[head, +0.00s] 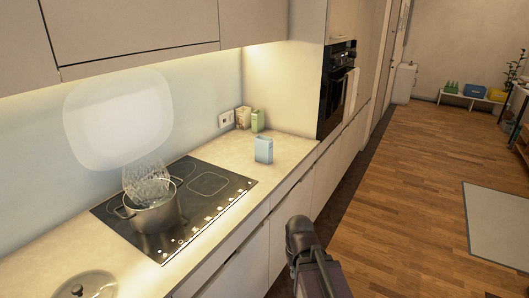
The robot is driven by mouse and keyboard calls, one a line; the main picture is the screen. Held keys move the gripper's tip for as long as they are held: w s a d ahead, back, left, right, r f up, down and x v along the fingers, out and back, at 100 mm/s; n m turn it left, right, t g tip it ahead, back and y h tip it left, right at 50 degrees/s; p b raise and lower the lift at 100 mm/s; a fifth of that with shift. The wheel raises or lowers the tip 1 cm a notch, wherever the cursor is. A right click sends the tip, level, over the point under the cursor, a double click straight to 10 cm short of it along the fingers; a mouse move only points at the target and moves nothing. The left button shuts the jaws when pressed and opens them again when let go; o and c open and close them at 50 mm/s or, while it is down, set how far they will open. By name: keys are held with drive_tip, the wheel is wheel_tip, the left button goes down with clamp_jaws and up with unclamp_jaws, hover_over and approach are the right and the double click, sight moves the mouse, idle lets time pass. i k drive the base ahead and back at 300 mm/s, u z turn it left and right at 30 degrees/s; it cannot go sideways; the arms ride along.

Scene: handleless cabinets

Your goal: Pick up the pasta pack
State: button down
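A small light-blue pack (263,150) stands upright on the counter to the right of the hob. Behind it, near the wall corner, stand a green pack (257,121) and a beige patterned pack (243,118). They are too small to read, so I cannot tell which is the pasta pack. A dark part of my arm shows at the bottom middle, in front of the cabinet fronts. My gripper's fingers are not visible, and nothing is seen touching the packs.
A steaming metal pot (152,207) stands on the black hob (205,215). A lid (86,285) lies at the near left of the counter (205,155). Upper cabinets (130,30) overhang the counter. A tall oven unit (338,85) bounds its far end. Wooden floor (415,200) is open at right.

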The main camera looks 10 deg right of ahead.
sight(263, 144)
drive_tip(key=k, duration=0.65)
drive_tip(key=z, duration=0.6)
drive_tip(key=i, duration=2.3)
drive_tip(key=u, duration=0.55)
